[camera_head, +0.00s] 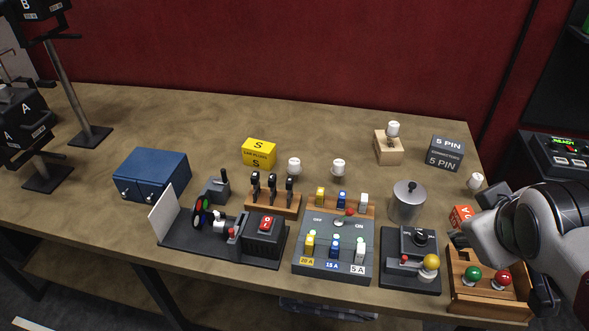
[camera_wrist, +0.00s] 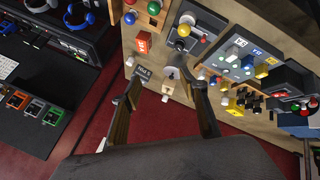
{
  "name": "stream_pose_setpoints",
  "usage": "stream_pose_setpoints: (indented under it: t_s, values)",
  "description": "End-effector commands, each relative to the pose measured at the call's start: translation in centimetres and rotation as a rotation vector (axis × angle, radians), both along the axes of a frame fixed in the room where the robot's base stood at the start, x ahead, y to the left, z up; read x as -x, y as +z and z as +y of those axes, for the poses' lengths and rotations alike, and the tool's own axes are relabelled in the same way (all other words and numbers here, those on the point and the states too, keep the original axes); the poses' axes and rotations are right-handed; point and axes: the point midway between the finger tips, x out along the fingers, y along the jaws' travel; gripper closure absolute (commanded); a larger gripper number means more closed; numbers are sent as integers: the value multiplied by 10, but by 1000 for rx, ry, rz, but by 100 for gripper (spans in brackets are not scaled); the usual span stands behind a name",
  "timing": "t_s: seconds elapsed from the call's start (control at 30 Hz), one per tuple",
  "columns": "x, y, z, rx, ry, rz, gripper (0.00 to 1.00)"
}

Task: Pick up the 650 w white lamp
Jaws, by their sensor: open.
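Several white lamps stand on the bench, and I cannot read which is marked 650 W. In the head view, one white lamp (camera_head: 393,128) is on a wooden block (camera_head: 388,151) at the back. Two more, a left lamp (camera_head: 294,166) and a middle lamp (camera_head: 338,167), stand behind the fuse panel. A right lamp (camera_head: 476,181) is beside my arm. In the wrist view, my gripper (camera_wrist: 162,78) is open and empty, its fingers apart. The block's lamp (camera_wrist: 166,98) shows between the fingers, and the right lamp (camera_wrist: 129,61) beyond the left finger.
A grey 5 PIN box (camera_head: 445,153), metal pot (camera_head: 407,201), yellow box (camera_head: 259,152) and blue box (camera_head: 151,174) stand on the bench. Switch panels crowd the front, including a fuse panel (camera_head: 326,272). A red wall (camera_head: 300,50) closes the back.

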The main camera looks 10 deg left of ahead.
Motion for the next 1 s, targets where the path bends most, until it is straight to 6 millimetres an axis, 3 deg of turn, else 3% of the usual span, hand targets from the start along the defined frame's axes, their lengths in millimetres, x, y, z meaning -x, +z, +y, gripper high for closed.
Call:
stream_pose_setpoints:
  t_s: [0.47,0.73,1.0]
  values:
    - [-132,23,12,497,514,-124,57]
    - [-198,22,39,775,817,-199,57]
    - [-253,8,79,1044,1121,-295,57]
